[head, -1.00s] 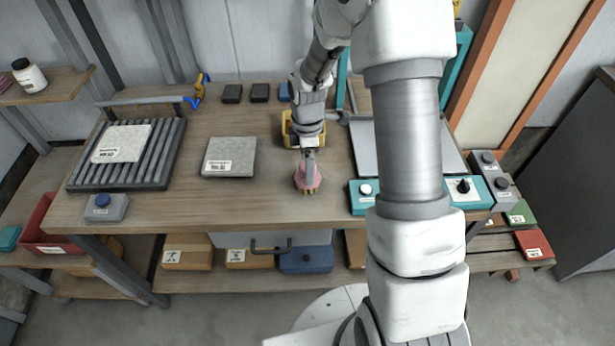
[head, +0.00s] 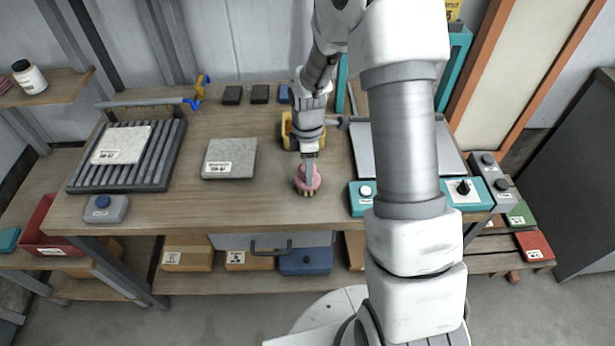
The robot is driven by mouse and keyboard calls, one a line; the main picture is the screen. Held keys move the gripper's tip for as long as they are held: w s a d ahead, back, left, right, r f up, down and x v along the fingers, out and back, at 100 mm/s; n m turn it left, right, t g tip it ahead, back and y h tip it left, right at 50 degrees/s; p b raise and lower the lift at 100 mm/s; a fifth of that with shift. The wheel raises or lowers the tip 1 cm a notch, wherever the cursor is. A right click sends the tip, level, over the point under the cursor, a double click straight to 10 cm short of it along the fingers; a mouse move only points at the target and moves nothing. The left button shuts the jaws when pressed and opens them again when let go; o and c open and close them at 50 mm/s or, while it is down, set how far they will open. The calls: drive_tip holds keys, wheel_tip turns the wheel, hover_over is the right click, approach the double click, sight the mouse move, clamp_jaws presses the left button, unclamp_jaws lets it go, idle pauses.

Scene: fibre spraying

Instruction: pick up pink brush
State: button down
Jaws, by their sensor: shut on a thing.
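The pink brush (head: 314,182) is on the wooden table near its front edge, right of the middle, with its yellowish bristle end toward the front. My gripper (head: 309,178) points down at it from above and is shut on it. The fingers cover part of the brush. I cannot tell whether the brush is touching the table or slightly lifted.
A yellow object (head: 289,132) stands behind my gripper. A grey slab (head: 229,158) lies to the left, and a ribbed rack (head: 165,160) is farther left. A teal control box (head: 361,197) stands close on the right. The table between slab and brush is clear.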

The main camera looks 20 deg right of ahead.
drive_tip(key=shift+r, duration=0.1)
drive_tip(key=shift+r, duration=0.6)
wheel_tip(320, 180, up, 3)
drive_tip(key=s+d+r, duration=0.6)
drive_tip(key=d, duration=0.4)
drive_tip(key=shift+r, duration=0.3)
drive_tip(key=c, duration=0.9)
unclamp_jaws()
drive_tip(key=shift+c, duration=0.2)
drive_tip(key=c, duration=0.5)
